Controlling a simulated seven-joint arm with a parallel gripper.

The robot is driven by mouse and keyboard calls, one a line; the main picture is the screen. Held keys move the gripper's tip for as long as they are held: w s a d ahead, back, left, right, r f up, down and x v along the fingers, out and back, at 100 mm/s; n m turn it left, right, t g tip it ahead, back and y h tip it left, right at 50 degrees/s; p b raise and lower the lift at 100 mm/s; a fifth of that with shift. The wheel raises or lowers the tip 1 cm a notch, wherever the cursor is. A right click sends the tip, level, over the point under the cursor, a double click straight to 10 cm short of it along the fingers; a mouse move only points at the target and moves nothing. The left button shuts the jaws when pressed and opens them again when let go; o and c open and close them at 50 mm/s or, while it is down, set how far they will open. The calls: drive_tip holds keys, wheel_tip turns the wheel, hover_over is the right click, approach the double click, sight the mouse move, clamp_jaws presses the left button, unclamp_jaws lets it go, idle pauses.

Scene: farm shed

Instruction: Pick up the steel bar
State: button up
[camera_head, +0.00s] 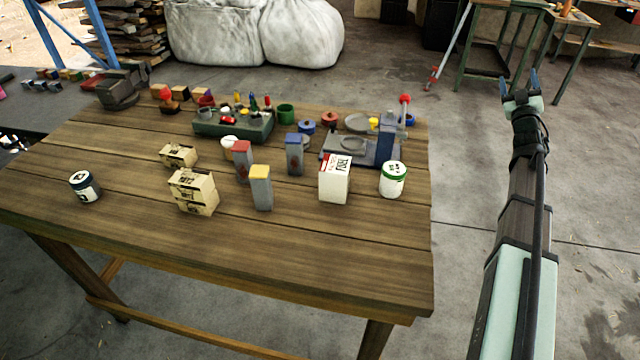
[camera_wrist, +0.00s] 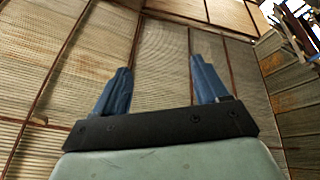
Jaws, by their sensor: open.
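Three grey upright square bars stand on the wooden table: one with a red top (camera_head: 243,163), one with a blue top (camera_head: 294,156) and one with a yellow top (camera_head: 261,190). They look like steel, but I cannot tell which one the task names. My gripper (camera_head: 519,86) is to the right of the table, apart from the bars, with its blue fingers pointing up and away. In the wrist view my gripper (camera_wrist: 160,88) is open and empty, facing the shed's wall and roof.
Behind are a green tray (camera_head: 232,130) and a grey-blue device (camera_head: 385,140). The table's (camera_head: 340,260) front is clear.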

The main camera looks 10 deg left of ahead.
drive_tip(key=a+r+m+g, duration=0.25)
drive_tip(key=a+m, duration=0.35)
drive_tip(key=a, duration=0.9)
drive_tip(key=a+r+m+g, duration=0.1)
drive_tip(key=a+r+m, duration=0.35)
drive_tip(key=a, duration=0.95)
drive_tip(key=s+a+f+m+g+y, duration=0.1)
drive_tip(key=s+a+m+g+y, duration=0.35)
drive_tip(key=a, duration=0.95)
drive_tip(key=s+a+f+m+g+y, duration=0.1)
drive_tip(key=s+a+m+y, duration=0.1)
drive_tip(key=s+a, duration=0.85)
drive_tip(key=s+a+m+g+y, duration=0.1)
drive_tip(key=s+a+g, duration=0.1)
drive_tip(key=a, duration=0.5)
drive_tip(key=m+g+y, duration=0.4)
drive_tip(key=m+g, duration=0.1)
drive_tip(key=g, duration=0.9)
approach(253, 180)
drive_tip(key=shift+w+f+x, duration=0.25)
drive_tip(key=shift+w+x, duration=0.1)
drive_tip(key=shift+x, duration=1.55)
drive_tip(key=shift+w+f+x, duration=0.25)
drive_tip(key=shift+w+x, duration=0.1)
drive_tip(key=shift+x, duration=1.55)
drive_tip(key=shift+w+f+x, duration=0.25)
drive_tip(key=shift+w+x, duration=0.1)
drive_tip(key=shift+x, duration=1.55)
drive_tip(key=shift+d, duration=0.15)
